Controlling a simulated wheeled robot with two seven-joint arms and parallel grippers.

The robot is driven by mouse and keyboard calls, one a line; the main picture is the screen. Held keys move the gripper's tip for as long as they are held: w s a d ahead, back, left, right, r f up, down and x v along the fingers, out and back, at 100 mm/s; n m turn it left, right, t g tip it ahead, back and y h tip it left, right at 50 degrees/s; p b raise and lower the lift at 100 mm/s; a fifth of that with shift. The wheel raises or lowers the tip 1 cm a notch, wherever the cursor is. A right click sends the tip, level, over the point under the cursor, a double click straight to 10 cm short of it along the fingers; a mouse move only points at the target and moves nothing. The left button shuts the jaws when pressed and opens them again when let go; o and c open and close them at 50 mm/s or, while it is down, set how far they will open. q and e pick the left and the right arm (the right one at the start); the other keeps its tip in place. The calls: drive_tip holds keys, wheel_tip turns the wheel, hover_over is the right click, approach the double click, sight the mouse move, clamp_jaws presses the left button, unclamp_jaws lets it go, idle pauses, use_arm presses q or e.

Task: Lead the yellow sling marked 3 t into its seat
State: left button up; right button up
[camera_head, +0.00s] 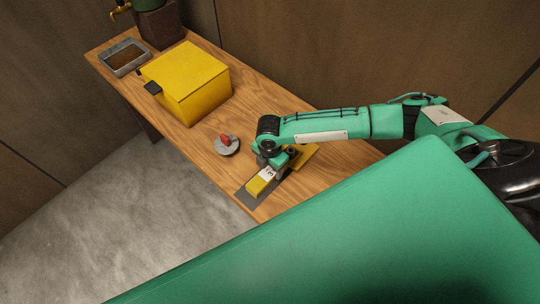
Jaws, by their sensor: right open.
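The yellow sling (257,187) lies on the wooden bench near its front edge, with a white label marked 3 at its far end. A dark grey flat piece (246,196) lies under and around it; I cannot tell whether this is the seat. My right gripper (273,168) points down at the labelled end of the sling. It is open, and its fingers are partly hidden by my wrist. I cannot tell whether it touches the sling. A further yellow part (305,155) shows behind the gripper. My left gripper is not in view.
A yellow box (188,84) with a black tab stands further left on the bench (255,108). A grey disc with a red knob (226,143) lies between it and my right gripper. A grey tray (124,57) and a dark block with a brass tap (160,24) stand at the far left end.

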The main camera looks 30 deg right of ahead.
drive_tip(key=o, duration=0.6)
drive_tip(key=shift+c, duration=0.2)
drive_tip(key=shift+o, duration=0.2)
drive_tip(key=shift+o, duration=1.2)
